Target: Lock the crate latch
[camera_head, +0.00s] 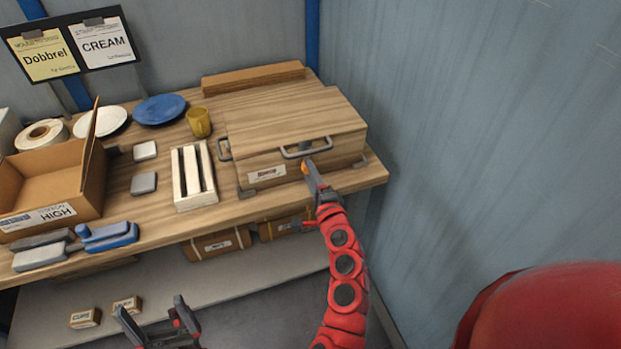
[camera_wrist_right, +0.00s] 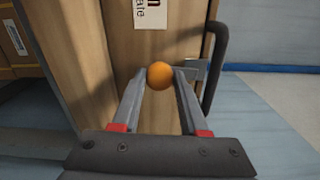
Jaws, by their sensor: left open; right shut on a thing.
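The wooden crate (camera_head: 290,112) stands at the right end of the workbench, with its lid lying flat on top and a paper label on its front. The latch's orange knob (camera_wrist_right: 160,76) is on the crate's front, and a grey metal plate (camera_wrist_right: 197,70) shows just beside it. My right gripper (camera_head: 308,170) reaches up to the crate front. In the right wrist view its two fingers are shut on the orange knob, one on each side. My left gripper (camera_head: 150,312) is open and empty, low in front of the bench.
A grey handle (camera_head: 306,150) juts from the crate front near my right gripper. To the left stand a white slatted rack (camera_head: 193,175), a yellow cup (camera_head: 199,121), plates and a cardboard box (camera_head: 50,185). A wall (camera_head: 480,130) bounds the right side.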

